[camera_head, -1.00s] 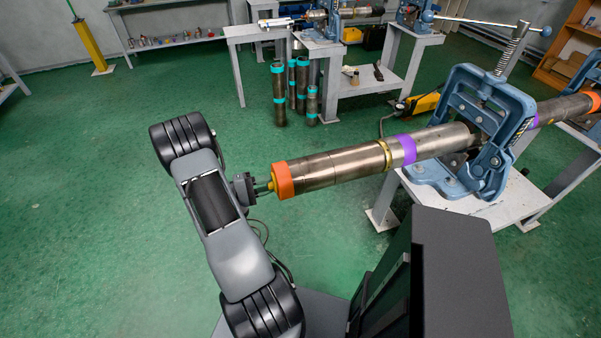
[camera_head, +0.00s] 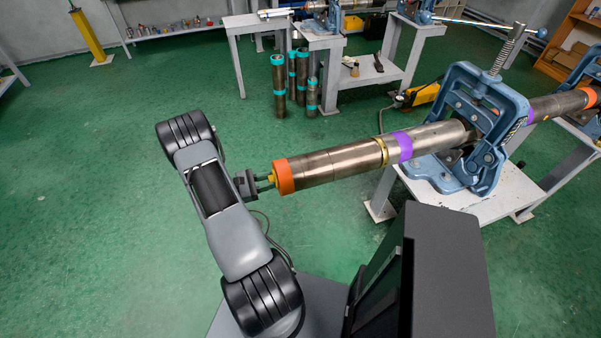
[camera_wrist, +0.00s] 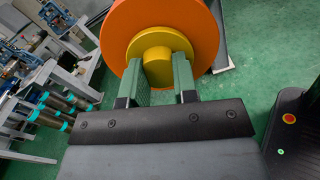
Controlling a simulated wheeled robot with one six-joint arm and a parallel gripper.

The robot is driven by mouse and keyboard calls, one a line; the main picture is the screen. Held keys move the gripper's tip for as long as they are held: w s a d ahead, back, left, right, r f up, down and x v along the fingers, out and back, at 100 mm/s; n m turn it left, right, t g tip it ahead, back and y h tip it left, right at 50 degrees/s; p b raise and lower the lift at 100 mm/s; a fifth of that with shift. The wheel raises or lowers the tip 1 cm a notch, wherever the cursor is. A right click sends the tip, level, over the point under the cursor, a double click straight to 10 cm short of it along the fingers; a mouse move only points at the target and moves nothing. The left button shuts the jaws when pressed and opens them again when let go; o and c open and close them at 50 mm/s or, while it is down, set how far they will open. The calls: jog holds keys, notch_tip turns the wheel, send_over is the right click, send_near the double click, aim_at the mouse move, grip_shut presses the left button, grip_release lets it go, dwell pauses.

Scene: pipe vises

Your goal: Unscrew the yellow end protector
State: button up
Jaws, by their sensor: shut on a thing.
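The yellow end protector (camera_head: 271,180) sits at the left end of a steel pipe (camera_head: 340,163), inside an orange band (camera_head: 283,177). In the wrist view the yellow end protector (camera_wrist: 158,66) is a round stepped plug in the middle of the orange ring (camera_wrist: 205,45). My gripper (camera_head: 265,182) meets it from the left. In the wrist view my gripper (camera_wrist: 162,75) has one green finger on each side of the yellow knob, shut on it. A blue pipe vise (camera_head: 470,130) holds the pipe at the right. Threads behind the orange band are hidden.
The vise stands on a white table (camera_head: 480,200). Several dark pipes with teal bands (camera_head: 300,80) stand on the floor behind. A yellow post (camera_head: 88,35) is at the far left. The green floor at left is clear.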

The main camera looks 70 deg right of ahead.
jog(key=n+p, duration=0.4)
jog(key=n, duration=1)
jog(key=o, duration=0.9)
jog(key=shift+c, duration=0.2)
jog(key=shift+w+a, duration=0.1)
jog(key=shift+v, duration=0.95)
